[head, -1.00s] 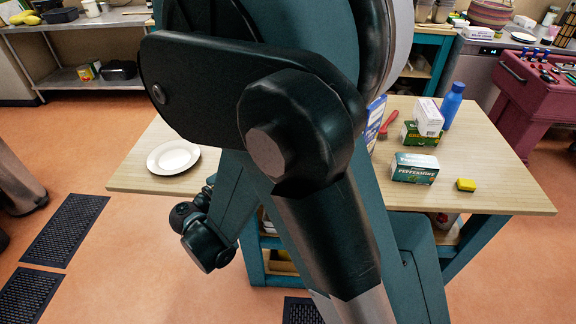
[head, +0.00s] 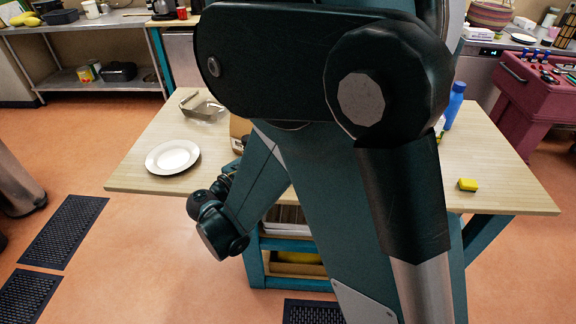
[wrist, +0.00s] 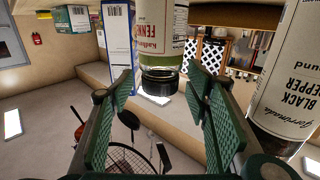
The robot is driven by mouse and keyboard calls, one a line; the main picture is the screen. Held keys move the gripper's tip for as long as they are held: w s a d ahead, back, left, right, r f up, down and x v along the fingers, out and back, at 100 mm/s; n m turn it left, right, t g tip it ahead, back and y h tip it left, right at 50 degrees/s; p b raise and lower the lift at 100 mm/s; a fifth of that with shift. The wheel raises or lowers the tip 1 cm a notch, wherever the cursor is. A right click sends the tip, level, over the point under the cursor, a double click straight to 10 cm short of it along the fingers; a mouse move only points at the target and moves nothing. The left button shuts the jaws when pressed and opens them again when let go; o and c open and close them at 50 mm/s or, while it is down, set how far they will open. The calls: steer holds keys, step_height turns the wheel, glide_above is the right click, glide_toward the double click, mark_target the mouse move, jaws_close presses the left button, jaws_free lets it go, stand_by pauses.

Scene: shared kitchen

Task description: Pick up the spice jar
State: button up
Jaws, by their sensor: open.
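The wrist view is upside down. A spice jar (wrist: 162,30) with a pale label reading "FENN…" and a black lid shows ahead, lined up between the fingertips. My gripper (wrist: 160,88) is open, with one green-padded finger on each side of the jar. I cannot tell whether the jar is between the pads or just past them. A second spice jar (wrist: 290,75), labelled "BLACK PEPPER", stands close outside the right finger. In the head view my arm hides both jars and my gripper.
In the wrist view a blue-and-white box (wrist: 117,45) stands left of the fennel jar.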

steer(key=shift+c, duration=0.2)
steer(key=c, duration=1.4)
steer(key=shift+r, duration=0.15)
steer(key=shift+r+p, duration=1.4)
steer(key=shift+r, duration=3.5)
